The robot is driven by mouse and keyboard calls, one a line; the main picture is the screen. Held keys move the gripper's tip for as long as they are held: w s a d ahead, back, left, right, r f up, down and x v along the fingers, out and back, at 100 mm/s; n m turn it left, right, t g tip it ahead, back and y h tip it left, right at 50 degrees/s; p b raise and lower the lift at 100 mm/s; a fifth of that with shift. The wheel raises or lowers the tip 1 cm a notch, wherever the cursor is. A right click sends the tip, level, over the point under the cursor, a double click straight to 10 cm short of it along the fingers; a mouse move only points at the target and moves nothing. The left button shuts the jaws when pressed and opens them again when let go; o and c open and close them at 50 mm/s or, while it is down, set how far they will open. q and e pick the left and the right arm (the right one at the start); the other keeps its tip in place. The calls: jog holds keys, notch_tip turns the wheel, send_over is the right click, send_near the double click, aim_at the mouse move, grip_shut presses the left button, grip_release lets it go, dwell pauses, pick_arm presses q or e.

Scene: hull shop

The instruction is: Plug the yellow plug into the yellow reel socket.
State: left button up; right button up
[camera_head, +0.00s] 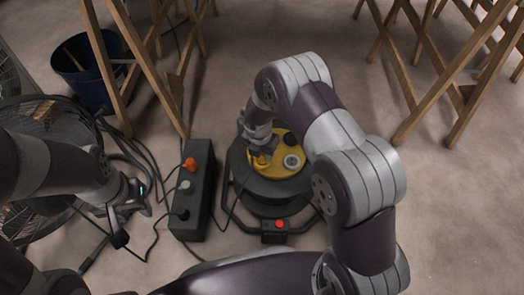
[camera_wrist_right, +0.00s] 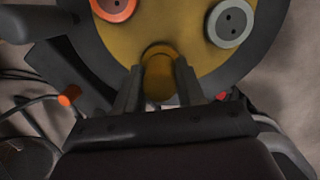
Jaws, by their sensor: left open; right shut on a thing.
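The cable reel's yellow face (camera_head: 292,183) points up in the head view, and it also fills the top of the right wrist view (camera_wrist_right: 185,18). My right gripper (camera_wrist_right: 160,88) is shut on the yellow plug (camera_wrist_right: 159,78). The plug's far end meets the yellow-rimmed socket (camera_wrist_right: 159,48); I cannot tell how deep it sits. In the head view, my right gripper (camera_head: 262,153) is over the left part of the face, with the yellow plug (camera_head: 262,161) partly hidden. My left gripper (camera_head: 132,222) is open, left of the black socket box.
An orange-rimmed socket (camera_wrist_right: 113,9) and a grey-rimmed socket (camera_wrist_right: 232,22) flank the yellow one. A black box (camera_head: 196,215) with orange, grey and black plugs stands left of the reel. Cables, a blue bucket (camera_head: 88,75) and wooden trestles (camera_head: 118,75) surround it.

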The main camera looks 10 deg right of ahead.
jog(key=shift+f, duration=0.6)
jog(key=o, duration=1.1)
jog(key=shift+c, duration=0.2)
notch_tip(320, 180, up, 13)
jog(key=s+a+p, duration=0.1)
jog(key=p, duration=0.7)
jog(key=shift+s+f, duration=0.2)
jog(key=shift+s, duration=0.05)
jog(key=shift+a, duration=0.1)
